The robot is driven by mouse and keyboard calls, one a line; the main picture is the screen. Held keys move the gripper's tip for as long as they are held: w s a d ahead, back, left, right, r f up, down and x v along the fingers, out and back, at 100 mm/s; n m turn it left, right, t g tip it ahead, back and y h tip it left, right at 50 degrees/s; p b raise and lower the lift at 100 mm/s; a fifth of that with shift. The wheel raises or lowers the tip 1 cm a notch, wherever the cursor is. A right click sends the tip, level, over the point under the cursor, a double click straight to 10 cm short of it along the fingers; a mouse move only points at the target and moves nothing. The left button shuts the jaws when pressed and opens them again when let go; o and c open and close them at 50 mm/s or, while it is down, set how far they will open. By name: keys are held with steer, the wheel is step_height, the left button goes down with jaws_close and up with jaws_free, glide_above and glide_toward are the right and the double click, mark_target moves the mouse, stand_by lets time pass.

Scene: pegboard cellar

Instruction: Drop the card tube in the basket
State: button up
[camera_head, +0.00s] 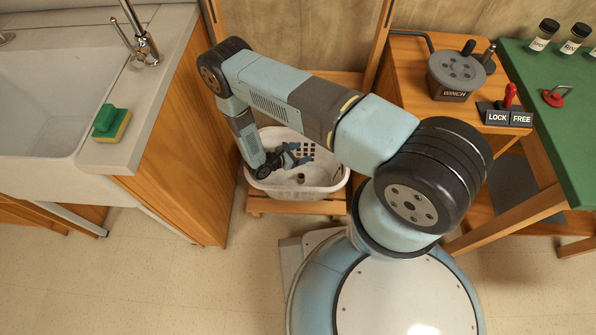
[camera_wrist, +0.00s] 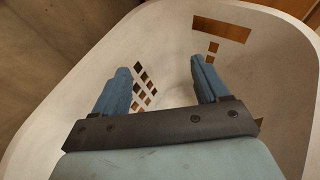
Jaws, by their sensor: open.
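The white basket (camera_head: 328,186) stands on a low wooden stand, and its pale inner wall with cut-out holes fills much of the wrist view (camera_wrist: 275,75). My gripper (camera_head: 297,158) is at the basket's opening, pointing down into it. In the wrist view my gripper (camera_wrist: 160,72) has its two blue fingers wide apart with nothing held between them. A small brownish round thing, seemingly the card tube (camera_head: 301,178), shows inside the basket just below the fingers. It is partly hidden, and I cannot make it out clearly in the wrist view.
A sink counter (camera_head: 150,105) with a green and yellow sponge (camera_head: 111,123) is at the left. At the right, a wooden bench holds a winch (camera_head: 456,78) and a lock/free sign (camera_head: 508,117). A green table (camera_head: 560,110) is beyond. Floor in front is clear.

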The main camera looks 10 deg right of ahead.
steer(key=v, duration=1.4)
steer(key=shift+f, duration=0.2)
